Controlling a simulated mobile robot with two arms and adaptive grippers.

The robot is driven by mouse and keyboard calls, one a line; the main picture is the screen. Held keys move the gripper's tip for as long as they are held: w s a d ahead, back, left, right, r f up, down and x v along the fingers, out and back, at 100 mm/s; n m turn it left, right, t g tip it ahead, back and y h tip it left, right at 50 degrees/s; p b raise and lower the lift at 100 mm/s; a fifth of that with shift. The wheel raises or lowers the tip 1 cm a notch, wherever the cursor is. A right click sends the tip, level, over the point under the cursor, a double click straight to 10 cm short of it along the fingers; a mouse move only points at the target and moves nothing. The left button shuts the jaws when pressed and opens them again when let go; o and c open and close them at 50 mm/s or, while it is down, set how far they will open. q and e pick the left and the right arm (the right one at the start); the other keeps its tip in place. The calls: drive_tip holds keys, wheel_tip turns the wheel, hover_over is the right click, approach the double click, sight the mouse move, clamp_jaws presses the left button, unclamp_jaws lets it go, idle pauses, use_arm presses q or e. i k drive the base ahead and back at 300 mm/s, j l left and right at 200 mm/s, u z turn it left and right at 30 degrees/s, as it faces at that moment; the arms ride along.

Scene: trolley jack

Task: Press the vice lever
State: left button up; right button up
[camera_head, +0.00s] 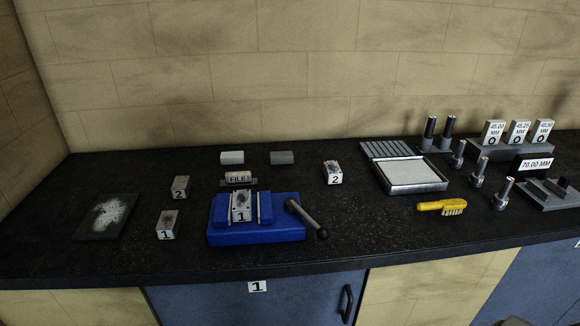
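The blue vice (285,232) sits on the dark worktop near its front edge, left of the middle. A block marked 1 (241,213) stands between its jaws. The vice lever (305,216) is a dark rod with a black ball at its end. It sticks out from the right side of the vice and slants down toward the front right. Nothing touches the lever. Neither of my grippers can be made out in the head view.
Numbered blocks (168,225) stand around the vice on the dark worktop (330,262). A file block (238,179) is behind it. A yellow brush (441,207), an open tray (417,188) and upright gauges (507,193) are to the right.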

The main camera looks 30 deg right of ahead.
sight(291, 204)
drive_tip(key=z, duration=1.3)
